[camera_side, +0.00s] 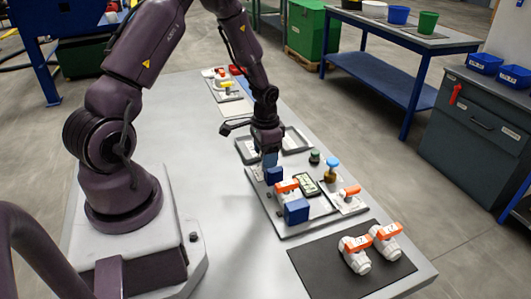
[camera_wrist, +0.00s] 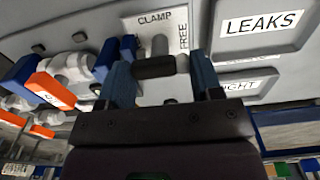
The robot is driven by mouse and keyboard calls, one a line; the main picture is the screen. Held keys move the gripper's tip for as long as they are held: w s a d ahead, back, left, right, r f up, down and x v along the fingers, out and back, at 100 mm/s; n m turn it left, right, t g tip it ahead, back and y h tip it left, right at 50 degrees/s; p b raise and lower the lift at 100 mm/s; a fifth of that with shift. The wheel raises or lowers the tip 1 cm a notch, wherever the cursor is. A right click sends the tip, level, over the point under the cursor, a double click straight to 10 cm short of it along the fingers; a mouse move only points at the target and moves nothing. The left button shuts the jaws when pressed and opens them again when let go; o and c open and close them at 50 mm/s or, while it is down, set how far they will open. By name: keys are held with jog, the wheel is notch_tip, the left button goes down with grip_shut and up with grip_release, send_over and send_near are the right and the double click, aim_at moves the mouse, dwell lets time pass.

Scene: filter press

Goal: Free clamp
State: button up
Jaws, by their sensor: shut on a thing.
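In the wrist view the clamp handle (camera_wrist: 153,67), a dark bar on a grey post, lies between the blue fingers of my gripper (camera_wrist: 162,72), which is shut on it. A white plate (camera_wrist: 138,27) behind it reads CLAMP and FREE. In the side view my gripper (camera_side: 269,161) points down at the fixture panel (camera_side: 277,223), at its far left end, and hides the handle. Beside it a white valve with an orange lever (camera_side: 287,186) sits between two blue blocks (camera_side: 275,174) (camera_side: 297,211). I cannot tell whether the blocks press on the valve.
A green knob (camera_side: 314,156), a blue-topped knob (camera_side: 332,163) and an orange lever (camera_side: 351,190) stand on the right. Two more valves (camera_side: 355,258) (camera_side: 386,242) lie on a dark mat (camera_side: 318,276).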

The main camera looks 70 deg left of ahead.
jog(key=o, duration=0.9)
jog(key=shift+r, duration=4.05)
